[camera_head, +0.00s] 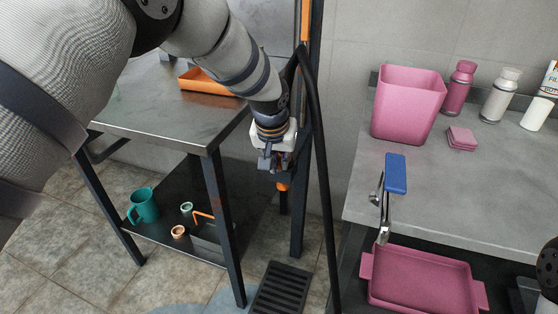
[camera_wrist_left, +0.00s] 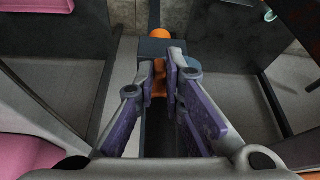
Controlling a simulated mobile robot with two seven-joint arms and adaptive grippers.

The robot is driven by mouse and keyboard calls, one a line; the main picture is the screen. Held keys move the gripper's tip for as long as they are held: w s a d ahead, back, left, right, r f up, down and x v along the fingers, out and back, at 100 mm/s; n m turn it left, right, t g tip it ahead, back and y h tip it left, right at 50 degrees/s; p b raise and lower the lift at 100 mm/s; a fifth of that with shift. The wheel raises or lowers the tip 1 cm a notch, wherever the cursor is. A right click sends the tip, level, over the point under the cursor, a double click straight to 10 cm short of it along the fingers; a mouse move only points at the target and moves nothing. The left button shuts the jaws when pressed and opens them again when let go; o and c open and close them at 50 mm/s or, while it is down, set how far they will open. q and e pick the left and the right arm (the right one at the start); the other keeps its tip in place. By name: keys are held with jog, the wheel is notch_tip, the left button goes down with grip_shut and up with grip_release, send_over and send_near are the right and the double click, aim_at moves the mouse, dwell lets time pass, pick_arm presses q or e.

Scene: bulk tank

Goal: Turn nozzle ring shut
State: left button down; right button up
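My left gripper (camera_head: 268,166) is at the dark post between the two work surfaces. Its purple-padded fingers, also in the left wrist view (camera_wrist_left: 160,76), are close together with an orange part (camera_wrist_left: 158,82) filling the narrow gap. A rounded orange end (camera_wrist_left: 160,33) shows just beyond the fingertips past a blue-grey body (camera_wrist_left: 154,48). In the head view an orange tip (camera_head: 283,186) points down below the gripper. I cannot tell which orange part is the nozzle ring or how far it is turned; the fingers and wrist hide much of it. My right gripper is not in view.
A black hose (camera_head: 321,170) hangs beside the post. At left is a metal table (camera_head: 150,105) with an orange tray (camera_head: 205,83).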

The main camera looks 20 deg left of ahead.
pick_arm(q)
jog(key=a+m+h, duration=0.1)
jog(key=m, duration=0.2)
jog(key=shift+a+p, duration=0.15)
jog(key=shift+p, duration=0.15)
jog(key=c, duration=1.7)
grip_release()
jog(key=shift+r, duration=0.1)
jog(key=v, duration=1.1)
jog(key=shift+s+a+r, duration=0.1)
jog(key=shift+r, duration=0.25)
